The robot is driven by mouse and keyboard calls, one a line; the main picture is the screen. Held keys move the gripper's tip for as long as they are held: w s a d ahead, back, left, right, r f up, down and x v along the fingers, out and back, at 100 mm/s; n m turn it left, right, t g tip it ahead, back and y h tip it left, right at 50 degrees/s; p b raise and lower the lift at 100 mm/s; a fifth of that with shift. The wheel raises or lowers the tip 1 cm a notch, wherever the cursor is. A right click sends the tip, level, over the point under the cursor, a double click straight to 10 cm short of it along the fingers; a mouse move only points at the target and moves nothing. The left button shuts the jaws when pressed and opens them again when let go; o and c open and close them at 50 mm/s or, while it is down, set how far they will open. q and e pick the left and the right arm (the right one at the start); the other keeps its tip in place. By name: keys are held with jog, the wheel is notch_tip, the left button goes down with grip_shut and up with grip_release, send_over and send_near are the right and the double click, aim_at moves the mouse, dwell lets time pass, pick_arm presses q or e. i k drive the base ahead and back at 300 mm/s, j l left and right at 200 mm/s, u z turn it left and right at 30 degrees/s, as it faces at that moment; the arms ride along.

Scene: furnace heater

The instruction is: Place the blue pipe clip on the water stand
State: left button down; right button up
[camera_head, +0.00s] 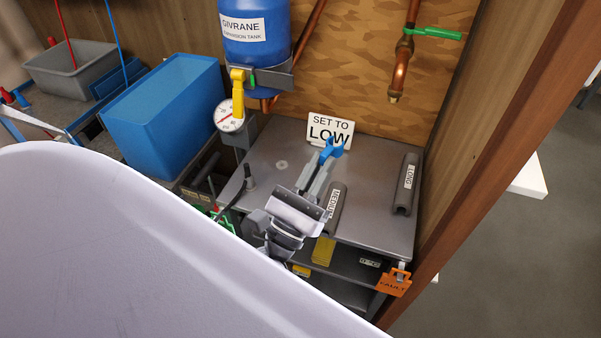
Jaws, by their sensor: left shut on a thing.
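The blue pipe clip (332,148) is held at the tips of my left gripper (324,168), with its forked end pointing up and away from me. My left gripper is shut on it. The clip appears over the grey-topped stand (265,158), in front of the lower part of the "SET TO LOW" sign. I cannot tell whether the clip touches the stand or the sign. Which part of the place is the water stand is not labelled in view. My right gripper is not in view.
Grey pieces marked "MEDIUM" (334,208) and "LONG" (406,184) lie on the stand. A blue tank (254,45) and gauge (229,117) are behind left. A copper pipe (400,70) with a green-handled valve hangs behind. A blue bin (165,115) stands left. A wooden post (490,150) borders the right.

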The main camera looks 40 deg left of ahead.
aim_at(384, 220)
jog(key=l+u, duration=0.2)
jog(key=u, duration=0.2)
jog(key=i+l+u, duration=0.1)
jog(key=u, duration=0.35)
jog(key=l+u, duration=0.4)
jog(key=l, duration=0.3)
jog(key=l+u, duration=0.1)
jog(key=l, duration=0.35)
jog(key=k+l+u, duration=0.1)
jog(key=l, duration=0.3)
jog(key=k+l, duration=0.15)
jog(key=l, duration=0.25)
jog(key=i+l, duration=0.2)
jog(key=l, duration=0.2)
jog(key=i, duration=0.3)
jog(key=u, duration=0.05)
